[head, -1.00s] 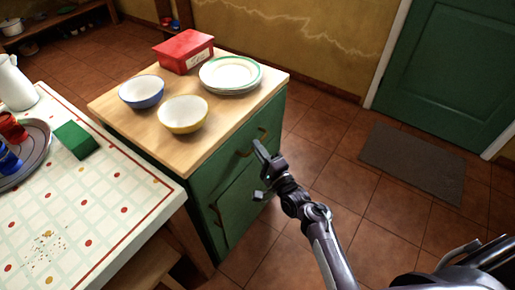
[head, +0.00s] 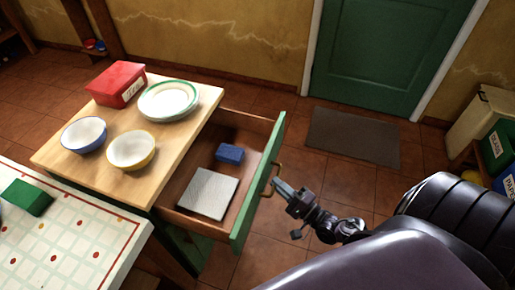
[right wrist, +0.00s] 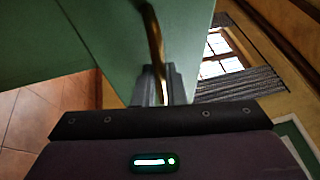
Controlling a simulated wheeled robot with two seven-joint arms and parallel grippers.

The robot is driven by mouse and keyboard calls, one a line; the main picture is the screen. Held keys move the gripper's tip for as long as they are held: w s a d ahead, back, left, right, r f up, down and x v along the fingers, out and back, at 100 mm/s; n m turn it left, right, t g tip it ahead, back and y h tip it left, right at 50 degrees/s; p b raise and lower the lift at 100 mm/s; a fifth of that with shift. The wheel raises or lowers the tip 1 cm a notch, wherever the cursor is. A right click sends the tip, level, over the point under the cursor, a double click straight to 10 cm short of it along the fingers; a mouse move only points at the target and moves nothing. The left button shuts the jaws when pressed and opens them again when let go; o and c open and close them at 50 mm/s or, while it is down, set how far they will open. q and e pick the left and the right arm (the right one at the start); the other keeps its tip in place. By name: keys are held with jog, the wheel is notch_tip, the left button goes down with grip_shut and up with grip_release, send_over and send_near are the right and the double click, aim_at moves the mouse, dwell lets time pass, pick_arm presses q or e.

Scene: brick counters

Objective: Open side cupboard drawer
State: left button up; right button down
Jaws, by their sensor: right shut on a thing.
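The cupboard drawer (head: 262,180) is pulled well out to the right from under the wooden top of the green side cupboard (head: 182,238). Inside it lie a blue block (head: 230,153) and a light grey flat pad (head: 208,193). My right gripper (head: 278,185) is at the outer face of the drawer front. In the right wrist view the gripper fingers (right wrist: 160,86) are shut on the brass handle (right wrist: 153,38), beside the green drawer front (right wrist: 70,35). My left gripper is not in view.
On the cupboard top stand a red box (head: 117,84), stacked plates (head: 168,100), a blue bowl (head: 84,135) and a yellow bowl (head: 131,150). Tiled floor with a grey mat (head: 353,136) lies right of the drawer.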

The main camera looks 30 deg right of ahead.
jog(key=shift+s+d+p, duration=0.15)
jog(key=shift+s+d, duration=0.65)
jog(key=shift+s, duration=0.25)
jog(key=shift+s+d+p, duration=0.15)
jog(key=shift+s+d, duration=0.65)
jog(key=shift+s, duration=0.2)
jog(key=c, duration=1.5)
grip_release()
jog(key=shift+s, duration=0.1)
jog(key=b+v, duration=0.1)
jog(key=v, duration=0.6)
jog(key=shift+s+d, duration=0.1)
jog(key=shift+s, duration=0.25)
